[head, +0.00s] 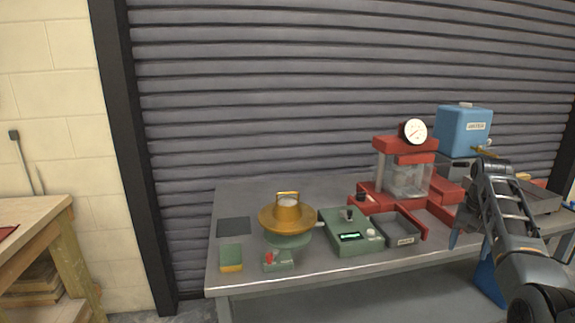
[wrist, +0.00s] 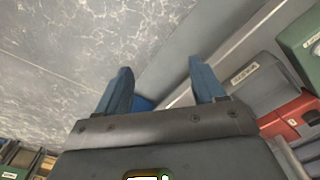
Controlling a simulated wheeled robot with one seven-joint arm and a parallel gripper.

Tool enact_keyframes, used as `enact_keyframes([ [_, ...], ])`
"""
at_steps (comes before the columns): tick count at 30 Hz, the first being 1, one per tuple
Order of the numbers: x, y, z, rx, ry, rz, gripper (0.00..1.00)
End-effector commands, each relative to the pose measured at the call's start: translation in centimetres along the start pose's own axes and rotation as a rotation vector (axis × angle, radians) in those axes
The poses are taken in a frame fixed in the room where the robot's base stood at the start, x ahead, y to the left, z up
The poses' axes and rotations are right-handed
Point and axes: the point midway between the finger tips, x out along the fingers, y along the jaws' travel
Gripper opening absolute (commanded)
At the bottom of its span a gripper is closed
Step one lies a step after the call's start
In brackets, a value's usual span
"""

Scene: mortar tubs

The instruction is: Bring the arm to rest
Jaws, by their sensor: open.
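My arm reaches in from the right side of the head view, over the front right part of the grey table (head: 245,190). My gripper (head: 455,238) points down near the table's front edge, to the right of the grey labelled tray (head: 402,236). In the wrist view my gripper (wrist: 160,82) has its two blue fingers apart, with nothing held between them. The concrete floor (wrist: 80,60) shows beyond the fingers, and the labelled tray (wrist: 262,82) shows to their right.
A brass bowl device (head: 287,218) and a green control box (head: 352,238) stand on the table. A red press with a gauge (head: 414,131) and a blue water tank (head: 463,130) stand behind. A wooden bench (head: 40,215) is at left.

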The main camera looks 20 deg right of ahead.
Motion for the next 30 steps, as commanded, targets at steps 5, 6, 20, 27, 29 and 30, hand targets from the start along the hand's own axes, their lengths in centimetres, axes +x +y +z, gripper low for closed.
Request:
enact_keyframes([
  [5, 3.0, -1.2, 1.4, -0.030, 0.033, -0.005, 0.69],
  [6, 3.7, -1.5, 1.8, -0.038, 0.043, -0.007, 0.69],
  [20, 16.3, -6.1, 12.2, -0.211, 0.251, -0.056, 0.69],
  [27, 21.1, -7.3, 21.0, -0.335, 0.402, -0.111, 0.69],
  [29, 21.8, -7.3, 23.4, -0.365, 0.438, -0.127, 0.69],
  [30, 22.2, -7.2, 24.9, -0.385, 0.461, -0.138, 0.69],
])
